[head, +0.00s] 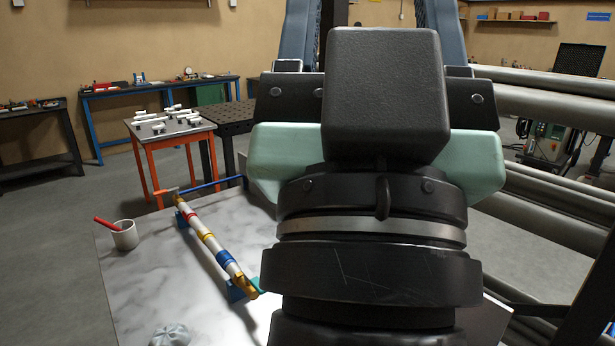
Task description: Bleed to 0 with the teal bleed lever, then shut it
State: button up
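A pipe assembly (208,237) with white sections and red, yellow and blue bands lies on blue supports along the marble-topped table (150,285). A small teal part (259,284), which looks like the bleed lever, shows at its near end beside a brass-coloured fitting (244,286). My own arm hides what lies just right of it. A long blue handle (215,186) shows at the far end of the pipe. I cannot make out a gauge reading or the teal lever's exact position. My arm's dark links fill the middle of the view, and I cannot see my gripper's fingers.
A white cup (125,237) with a red stick stands at the table's left edge. A crumpled grey cloth (171,335) lies at the near edge. An orange-legged table (176,128) with white parts stands behind. The table's left middle is clear.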

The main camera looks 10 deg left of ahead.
aim_at(249, 275)
jog(key=j, duration=0.9)
jog(key=i+j, duration=0.1)
jog(key=j, duration=0.8)
